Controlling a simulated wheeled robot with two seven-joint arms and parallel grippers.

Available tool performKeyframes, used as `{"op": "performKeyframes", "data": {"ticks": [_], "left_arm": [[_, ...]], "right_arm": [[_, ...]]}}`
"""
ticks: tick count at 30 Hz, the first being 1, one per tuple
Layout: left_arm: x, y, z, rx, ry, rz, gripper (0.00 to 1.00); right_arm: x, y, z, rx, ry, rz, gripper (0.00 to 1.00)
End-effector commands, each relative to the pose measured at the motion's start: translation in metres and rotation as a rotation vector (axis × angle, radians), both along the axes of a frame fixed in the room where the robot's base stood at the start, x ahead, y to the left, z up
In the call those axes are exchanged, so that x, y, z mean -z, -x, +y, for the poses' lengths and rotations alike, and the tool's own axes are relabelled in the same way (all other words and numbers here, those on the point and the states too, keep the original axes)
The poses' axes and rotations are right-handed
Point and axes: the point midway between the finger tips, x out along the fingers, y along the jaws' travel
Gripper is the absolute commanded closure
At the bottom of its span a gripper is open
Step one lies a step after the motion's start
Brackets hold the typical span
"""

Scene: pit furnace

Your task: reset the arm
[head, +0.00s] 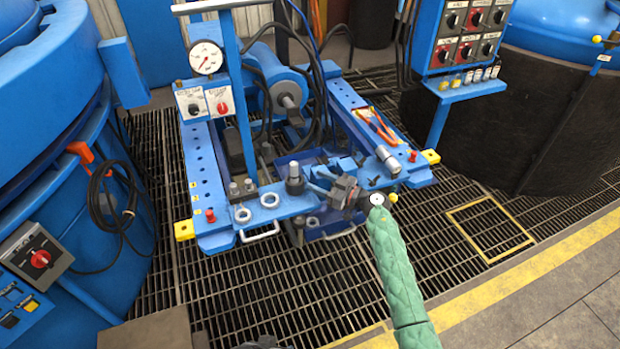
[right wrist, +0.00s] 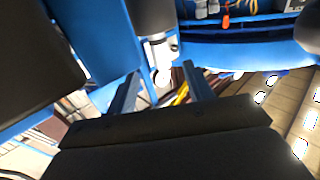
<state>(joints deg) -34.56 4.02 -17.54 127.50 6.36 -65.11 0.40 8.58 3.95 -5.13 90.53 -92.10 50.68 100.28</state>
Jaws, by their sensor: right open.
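My right arm, in a green quilted sleeve (head: 392,265), reaches up from the bottom of the head view. My right gripper (head: 338,192) is over the front edge of the blue frame (head: 205,180). In the right wrist view the fingers of my right gripper (right wrist: 162,88) are apart, with nothing seen held between them. Blue and white parts show beyond them. Whether a finger touches the frame I cannot tell. My left gripper is not seen.
The frame carries a pressure gauge (head: 206,57), a blue cylinder (head: 277,80), hoses and loose fittings. A switch panel (head: 470,32) stands behind at right. Large blue vessels (head: 45,100) flank the frame. The grating (head: 300,290) in front is mostly clear, and a yellow line (head: 540,255) crosses at right.

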Motion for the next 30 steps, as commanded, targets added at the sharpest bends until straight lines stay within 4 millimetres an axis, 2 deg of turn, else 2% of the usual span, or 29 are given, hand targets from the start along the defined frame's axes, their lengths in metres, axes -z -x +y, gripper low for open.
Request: {"op": "performKeyframes", "data": {"ticks": [23, 26, 30], "left_arm": [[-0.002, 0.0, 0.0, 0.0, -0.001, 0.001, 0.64], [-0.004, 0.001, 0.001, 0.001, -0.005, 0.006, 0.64], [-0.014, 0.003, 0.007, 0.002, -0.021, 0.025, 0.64]], "right_arm": [[-0.01, 0.003, -0.002, 0.013, -0.013, -0.019, 0.49], [-0.021, 0.007, -0.006, 0.067, -0.041, -0.056, 0.49], [-0.044, 0.019, -0.02, 0.234, -0.108, -0.139, 0.49]]}}
